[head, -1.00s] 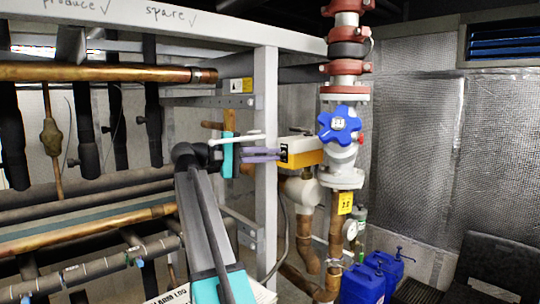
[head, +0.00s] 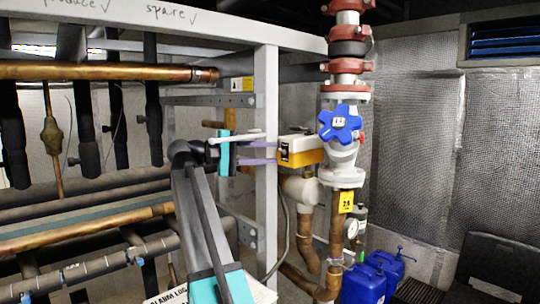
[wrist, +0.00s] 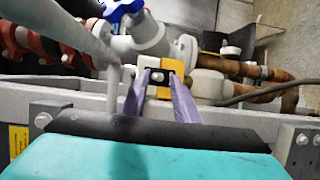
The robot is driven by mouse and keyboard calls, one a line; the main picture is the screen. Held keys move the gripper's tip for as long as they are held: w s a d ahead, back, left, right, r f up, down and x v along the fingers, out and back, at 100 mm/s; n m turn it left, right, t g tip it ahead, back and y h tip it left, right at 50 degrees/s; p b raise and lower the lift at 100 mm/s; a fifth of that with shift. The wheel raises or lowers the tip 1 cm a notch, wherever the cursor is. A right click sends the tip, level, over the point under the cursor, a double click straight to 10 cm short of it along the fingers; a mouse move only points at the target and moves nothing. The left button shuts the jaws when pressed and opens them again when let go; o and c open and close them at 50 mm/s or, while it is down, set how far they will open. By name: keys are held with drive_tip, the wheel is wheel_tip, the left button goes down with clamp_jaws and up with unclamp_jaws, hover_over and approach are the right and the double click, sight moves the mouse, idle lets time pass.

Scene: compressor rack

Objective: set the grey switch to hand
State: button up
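A yellow box with a pale top (head: 305,157) sits beside the white valve body, just right of the grey upright post. It also shows in the wrist view (wrist: 163,93). A small dark switch face with a pale centre (wrist: 158,77) is on it; its colour and setting are too small to read. My gripper (head: 276,153) has purple fingers and points at the box's left face. In the wrist view its fingers (wrist: 158,80) are apart, one on each side of the switch face. I cannot tell whether they touch it.
The grey upright post (head: 266,190) stands close by my fingers. A blue star-shaped handwheel (head: 339,124) is above right of the box. Copper pipes (head: 110,71) run at left. Blue jugs (head: 364,284) stand on the floor at lower right.

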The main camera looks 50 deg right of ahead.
drive_tip(key=b+v, duration=0.4)
drive_tip(key=v, duration=0.8)
drive_tip(key=shift+a, duration=0.35)
drive_tip(key=shift+w, duration=0.2)
